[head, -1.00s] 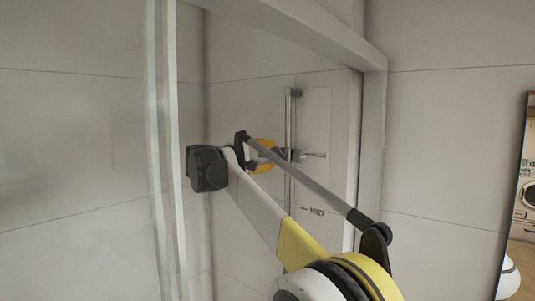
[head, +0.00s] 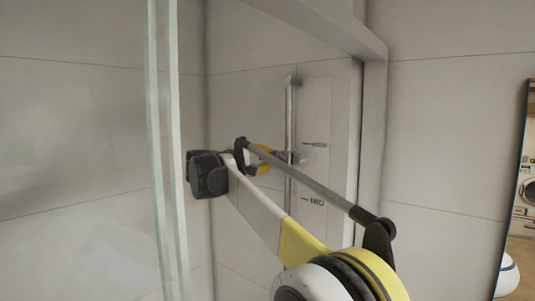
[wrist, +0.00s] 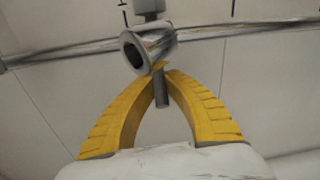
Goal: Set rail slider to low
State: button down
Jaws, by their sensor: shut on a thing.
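The rail (head: 290,110) is a vertical chrome bar on the shower wall in the head view. In the wrist view the rail (wrist: 255,29) runs across the top. The rail slider (head: 297,158) sits on it above the "MID" label (head: 313,202). In the wrist view the slider (wrist: 150,48) shows a round ring end and a small grey peg (wrist: 162,92). My gripper (head: 275,158) has its yellow fingers at the slider, partly hidden by my arm in the head view. In the wrist view my gripper (wrist: 160,74) is shut on the slider at the peg.
A glass panel edge (head: 165,150) stands to the left of my arm. A grey frame (head: 374,130) borders the opening on the right. A mark (head: 315,144) is on the wall above the slider's level. A mirror (head: 519,200) stands at the far right.

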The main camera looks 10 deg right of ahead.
notch_tip(320, 180, down, 32)
jog(key=b, duration=1.6)
jog(key=shift+r, duration=0.1)
jog(key=c, duration=1.4)
grip_release()
jog(key=shift+w, duration=0.15)
jog(key=v, duration=1.2)
jog(key=shift+d, duration=0.1)
